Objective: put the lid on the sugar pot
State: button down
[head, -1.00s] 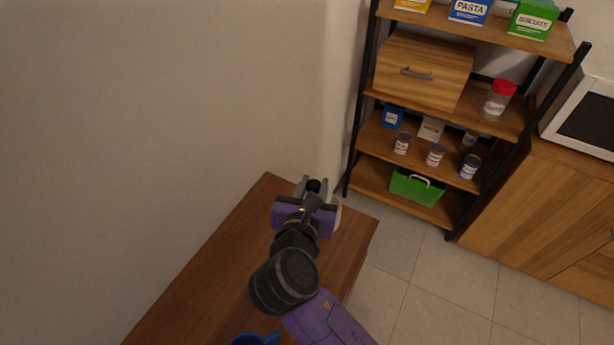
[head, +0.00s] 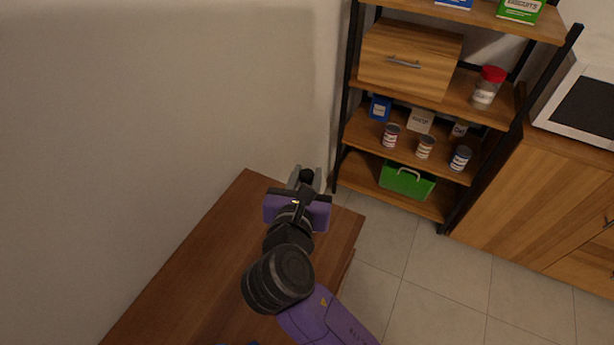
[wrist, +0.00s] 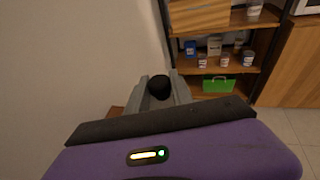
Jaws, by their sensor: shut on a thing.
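My gripper (head: 307,178) is shut on a dark, rounded thing. In the wrist view this thing shows as a black knob (wrist: 159,88) between the two grey fingers; it may be the lid's knob, but the rest of what it belongs to is hidden by the gripper. In the head view my gripper is over the far end of the brown wooden table (head: 205,250). I cannot make out the sugar pot in either view.
A shelf rack with several tins, a red-lidded jar (head: 487,86), a wooden box (head: 410,62) and a green basket (head: 407,180) stands beyond the table. A wooden cabinet (head: 540,195) with a white microwave (head: 580,105) is at right. Tiled floor between is clear.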

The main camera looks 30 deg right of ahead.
jog(key=shift+f+b, duration=1.25)
jog(key=shift+f, duration=1.05)
jog(key=shift+p, duration=1)
jog(key=shift+f+p, duration=0.5)
dwell(0.7)
jog(key=c, duration=1)
grip_release()
jog(key=shift+c, duration=0.2)
